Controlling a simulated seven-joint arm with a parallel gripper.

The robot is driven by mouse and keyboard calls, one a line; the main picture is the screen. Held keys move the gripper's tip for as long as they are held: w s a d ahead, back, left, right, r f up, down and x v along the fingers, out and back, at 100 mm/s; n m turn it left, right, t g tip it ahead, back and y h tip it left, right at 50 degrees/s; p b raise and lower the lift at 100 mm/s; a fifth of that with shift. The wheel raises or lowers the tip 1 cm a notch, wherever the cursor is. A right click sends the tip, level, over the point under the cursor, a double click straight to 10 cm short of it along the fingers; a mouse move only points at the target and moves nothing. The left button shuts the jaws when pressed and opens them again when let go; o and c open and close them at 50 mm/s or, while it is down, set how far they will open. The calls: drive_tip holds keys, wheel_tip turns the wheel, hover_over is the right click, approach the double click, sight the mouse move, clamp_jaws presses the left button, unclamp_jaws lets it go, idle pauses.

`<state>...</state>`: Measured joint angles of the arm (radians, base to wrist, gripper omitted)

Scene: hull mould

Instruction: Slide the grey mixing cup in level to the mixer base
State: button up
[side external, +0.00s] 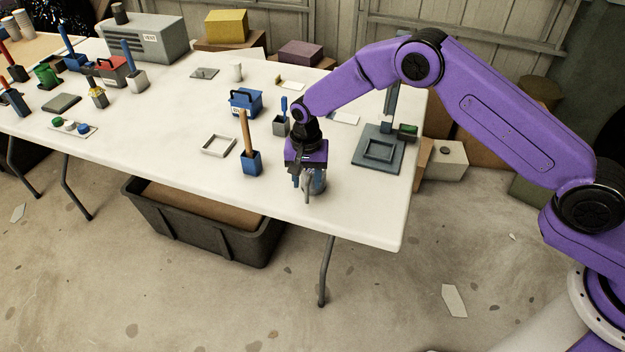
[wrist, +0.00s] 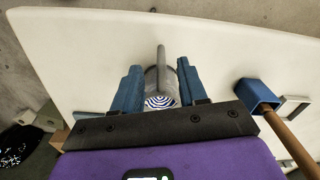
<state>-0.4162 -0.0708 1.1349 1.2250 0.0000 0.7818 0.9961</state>
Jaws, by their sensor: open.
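The grey mixing cup (side external: 307,192) stands near the table's front edge in the side view, mostly hidden by my gripper (side external: 310,184). In the wrist view the cup (wrist: 161,82) shows its grey wall, a handle pointing up the picture, and blue-and-white stripes. My gripper (wrist: 160,84) is open, with one blue finger on either side of the cup. I cannot tell whether a finger touches it. The mixer base (side external: 366,160) is a grey-blue plate with a raised square frame and an upright column, right of the cup. My arm partly hides the column.
A blue pot (side external: 251,165) with a wooden stick stands left of my gripper; it also shows in the wrist view (wrist: 256,94). A square white frame (side external: 218,146), a blue box (side external: 246,103) and a grey pot (side external: 281,127) are nearby. A green item (side external: 407,131) adjoins the mixer base.

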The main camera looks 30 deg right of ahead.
sight(306, 185)
drive_tip(key=shift+w+f, duration=0.15)
drive_tip(key=shift+f, duration=2.7)
clamp_jaws()
